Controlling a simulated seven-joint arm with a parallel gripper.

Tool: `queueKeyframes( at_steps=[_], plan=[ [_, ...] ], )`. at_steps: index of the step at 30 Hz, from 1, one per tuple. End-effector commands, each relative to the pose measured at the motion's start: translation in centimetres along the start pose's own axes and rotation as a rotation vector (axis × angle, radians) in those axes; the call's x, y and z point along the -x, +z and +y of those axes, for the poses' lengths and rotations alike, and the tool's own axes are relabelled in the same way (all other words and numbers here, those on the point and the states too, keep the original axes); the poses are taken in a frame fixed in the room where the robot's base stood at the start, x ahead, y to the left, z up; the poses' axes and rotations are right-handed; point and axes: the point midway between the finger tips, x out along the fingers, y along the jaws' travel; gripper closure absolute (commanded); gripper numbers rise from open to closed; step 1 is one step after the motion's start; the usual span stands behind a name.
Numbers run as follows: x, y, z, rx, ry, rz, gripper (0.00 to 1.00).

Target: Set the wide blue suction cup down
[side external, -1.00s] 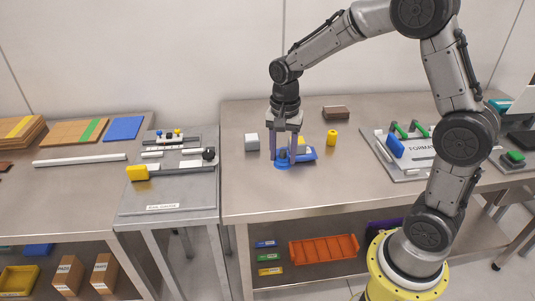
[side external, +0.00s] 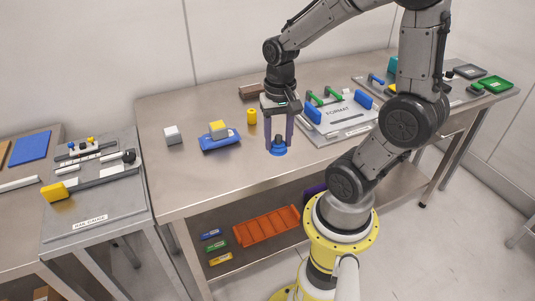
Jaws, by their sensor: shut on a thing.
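The wide blue suction cup (side external: 278,150) is in the side external view, upright between the fingertips of my gripper (side external: 279,143). My gripper points straight down, its two purple fingers shut on the cup's upper part. The cup's wide base is at or just above the bare metal tabletop (side external: 205,180); I cannot tell whether it touches. The cup is right of a yellow cylinder (side external: 252,117) and left of the grey board marked FORMAT (side external: 345,130).
A blue piece (side external: 222,143) with a yellow block (side external: 218,129) on it lies to the left, beside a light grey cube (side external: 173,135). A brown block (side external: 250,91) lies behind. The front strip of table is clear.

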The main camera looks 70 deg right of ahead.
Motion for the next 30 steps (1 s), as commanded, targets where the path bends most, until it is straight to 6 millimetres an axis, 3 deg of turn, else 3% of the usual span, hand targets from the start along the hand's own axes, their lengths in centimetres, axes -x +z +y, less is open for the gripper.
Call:
queueKeyframes(
  at_steps=[3,6,13,26,30],
  plan=[
    [0.2,0.6,2.7,-0.084,-0.001,0.002,1.00],
    [0.4,0.7,3.9,-0.142,-0.001,0.002,1.00],
    [0.4,-0.3,4.6,-0.194,0.001,-0.003,1.00],
    [-3.6,-8.6,2.2,-0.194,0.001,-0.004,1.00],
    [-6.2,-10.5,1.6,-0.193,0.001,-0.004,1.00]
  ],
)
